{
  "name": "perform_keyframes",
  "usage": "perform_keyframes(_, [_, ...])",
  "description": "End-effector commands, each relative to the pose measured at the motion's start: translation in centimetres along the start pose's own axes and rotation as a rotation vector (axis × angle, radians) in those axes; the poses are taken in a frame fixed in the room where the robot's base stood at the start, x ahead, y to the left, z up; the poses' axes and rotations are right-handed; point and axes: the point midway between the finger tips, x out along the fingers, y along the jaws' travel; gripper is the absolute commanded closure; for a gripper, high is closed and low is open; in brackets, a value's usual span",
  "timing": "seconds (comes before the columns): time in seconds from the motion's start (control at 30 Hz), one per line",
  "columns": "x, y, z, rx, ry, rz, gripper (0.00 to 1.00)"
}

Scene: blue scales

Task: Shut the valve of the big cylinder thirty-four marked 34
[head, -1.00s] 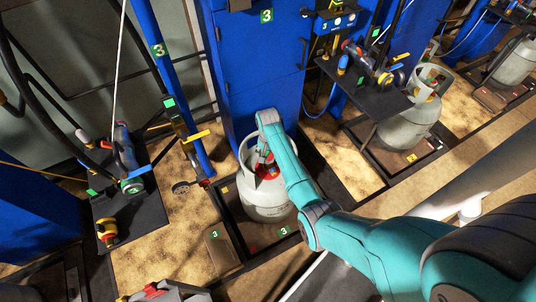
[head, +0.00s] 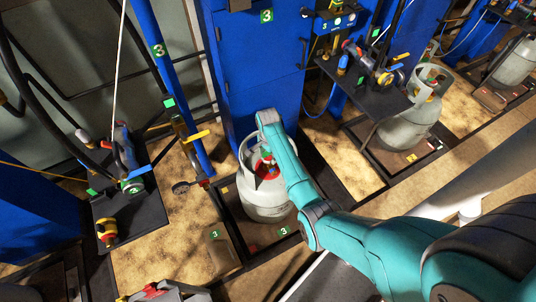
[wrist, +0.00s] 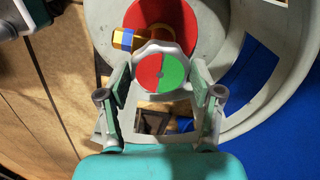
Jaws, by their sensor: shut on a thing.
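A pale grey gas cylinder (head: 266,206) stands upright on a dark scale platform in the middle of the head view. No 34 marking is readable on it. In the wrist view its round collar (wrist: 296,70) surrounds a red top (wrist: 178,20). The valve handwheel (wrist: 162,72), with a half red, half green face, sits below an orange-brown outlet with a blue band (wrist: 128,39). My gripper (wrist: 161,77) is shut on the handwheel, one finger on each side. In the head view my arm partly hides the valve.
A blue cabinet (head: 262,70) stands right behind the cylinder. A blue post (head: 172,85) with a yellow lever (head: 196,136) stands left of it. A black shelf with fittings (head: 365,90) and another grey cylinder (head: 408,130) are to the right. A dark side table (head: 130,215) is at left.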

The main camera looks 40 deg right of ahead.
Motion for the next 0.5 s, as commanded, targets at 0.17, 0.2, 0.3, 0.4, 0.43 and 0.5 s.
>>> perform_keyframes(0.17, [0.06,0.03,0.02,0.008,0.0,0.0,0.7])
perform_keyframes(0.2, [0.06,0.03,0.02,0.008,0.0,0.0,0.7])
perform_keyframes(0.3, [0.06,0.03,0.02,0.007,0.0,0.0,0.7])
perform_keyframes(0.4, [0.06,0.03,0.02,0.007,0.0,0.0,0.7])
perform_keyframes(0.43, [0.06,0.03,0.02,0.007,0.0,0.0,0.32])
perform_keyframes(0.5, [0.05,0.03,0.02,0.007,0.0,0.001,0.15])
